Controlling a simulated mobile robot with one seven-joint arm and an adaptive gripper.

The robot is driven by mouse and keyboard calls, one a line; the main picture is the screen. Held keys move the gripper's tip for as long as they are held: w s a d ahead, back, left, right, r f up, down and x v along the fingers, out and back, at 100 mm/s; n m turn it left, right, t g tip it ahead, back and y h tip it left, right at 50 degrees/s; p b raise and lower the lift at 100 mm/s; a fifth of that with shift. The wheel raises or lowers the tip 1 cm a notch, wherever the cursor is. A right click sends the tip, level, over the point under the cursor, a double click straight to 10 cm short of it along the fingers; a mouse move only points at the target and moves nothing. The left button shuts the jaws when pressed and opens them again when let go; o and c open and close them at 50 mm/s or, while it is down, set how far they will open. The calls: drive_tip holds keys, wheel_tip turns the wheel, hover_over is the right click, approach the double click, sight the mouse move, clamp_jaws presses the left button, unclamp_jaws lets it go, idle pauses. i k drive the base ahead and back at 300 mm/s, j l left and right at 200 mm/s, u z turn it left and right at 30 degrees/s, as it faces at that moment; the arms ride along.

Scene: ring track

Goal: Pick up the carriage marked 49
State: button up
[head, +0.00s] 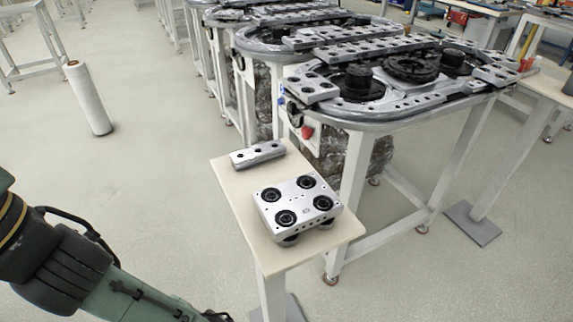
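A silver carriage plate (298,212) with several black rollers on top lies on a small pale table (238,186) in the head view. More wheels show under its front edge. A small dark mark is on its top face, too small to read as a number. My green and dark arm enters at the lower left and runs out of the bottom edge, left of the small table. My gripper is not visible in the picture.
A narrow silver block (257,154) with dark holes lies behind the carriage. A ring track (385,112) on a white frame stands right behind the small table, with a red button (307,132). A white cylinder (87,98) stands at left. The left floor is mostly clear.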

sight(289, 208)
drive_tip(key=i, duration=0.25)
drive_tip(key=k+j+z, duration=0.35)
drive_tip(key=k+z, duration=0.35)
drive_tip(key=i+j, duration=0.05)
drive_tip(key=i, duration=0.05)
